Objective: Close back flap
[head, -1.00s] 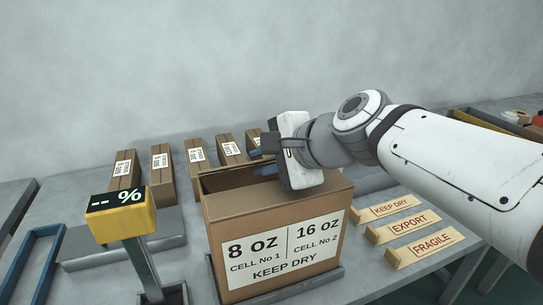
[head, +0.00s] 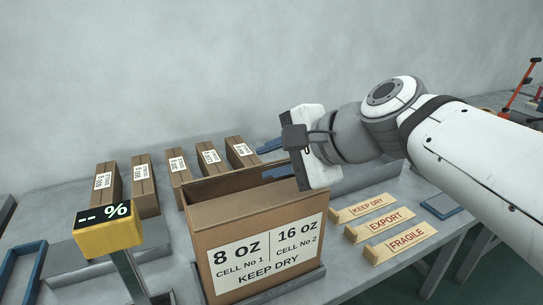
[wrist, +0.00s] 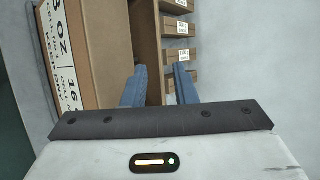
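A tall brown carton (head: 218,222) with an 8 oz / 16 oz KEEP DRY label stands on the bench in the middle of the head view. Its back panel edge (head: 228,176) stands up along the rear of the top; whether it is the back flap or wall is unclear. My gripper (head: 277,160) is above the carton's right rear, its blue fingers pointing left. In the wrist view the carton (wrist: 88,50) is at left. The gripper (wrist: 160,85) is open there, with a brown panel (wrist: 147,45) seen between its fingers; contact cannot be told.
Several smaller labelled cartons (head: 142,185) stand in a row behind. A yellow percent display (head: 108,231) on a post is at front left. KEEP DRY, EXPORT and FRAGILE blocks (head: 384,219) lie at right. A blue tray (head: 440,206) lies beyond them.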

